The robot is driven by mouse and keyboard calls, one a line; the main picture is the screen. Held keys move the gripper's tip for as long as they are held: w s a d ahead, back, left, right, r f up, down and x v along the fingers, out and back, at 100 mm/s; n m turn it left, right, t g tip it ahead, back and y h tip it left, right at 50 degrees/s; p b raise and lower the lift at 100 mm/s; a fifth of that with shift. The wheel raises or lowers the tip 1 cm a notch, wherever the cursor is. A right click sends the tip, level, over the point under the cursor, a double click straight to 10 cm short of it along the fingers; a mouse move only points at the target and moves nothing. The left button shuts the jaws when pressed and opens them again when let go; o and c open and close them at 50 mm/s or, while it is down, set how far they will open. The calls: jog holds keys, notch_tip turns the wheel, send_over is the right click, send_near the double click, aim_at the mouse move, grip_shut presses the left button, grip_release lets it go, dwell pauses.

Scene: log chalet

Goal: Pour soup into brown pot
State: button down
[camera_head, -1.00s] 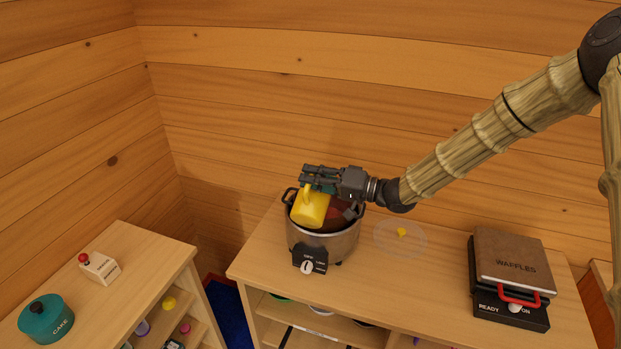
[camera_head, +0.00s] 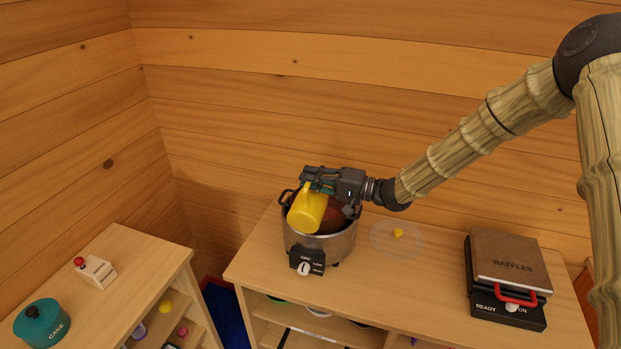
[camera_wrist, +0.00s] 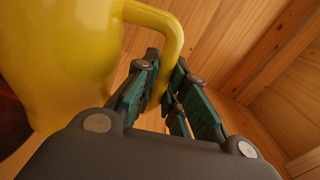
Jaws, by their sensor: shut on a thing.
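A yellow mug (camera_head: 306,212) is tilted over the mouth of a metallic brown-grey pot (camera_head: 322,249) with dark handles and a front dial. My gripper (camera_head: 318,181) is shut on the mug's handle, above the pot. In the wrist view, the yellow mug (camera_wrist: 65,60) fills the left side and its handle passes between the green-padded fingers of my gripper (camera_wrist: 165,90). A reddish-brown surface shows inside the pot beside the mug. Whether anything is flowing from the mug cannot be seen.
A clear round plate (camera_head: 382,238) with a small yellow piece (camera_head: 398,232) lies right of the pot. A waffle maker (camera_head: 507,268) stands farther right. A teal cake tin (camera_head: 42,322) and a white box with a red knob (camera_head: 96,271) sit on the left shelf.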

jog(key=shift+w+d+f+m, duration=0.1)
jog(key=shift+w+f+m, duration=0.1)
jog(key=shift+w+m, duration=0.15)
jog(key=shift+w+d+r+m, duration=0.15)
jog(key=shift+w+r+m, duration=0.05)
jog(key=shift+w+m, duration=0.25)
jog(key=shift+w+d+r+m, duration=0.2)
jog(key=shift+w+m, duration=0.1)
jog(key=shift+w, duration=0.2)
jog(key=shift+r, duration=0.15)
jog(key=shift+r+n, duration=1.6)
jog(key=shift+r, duration=0.3)
notch_tip(320, 180, up, 12)
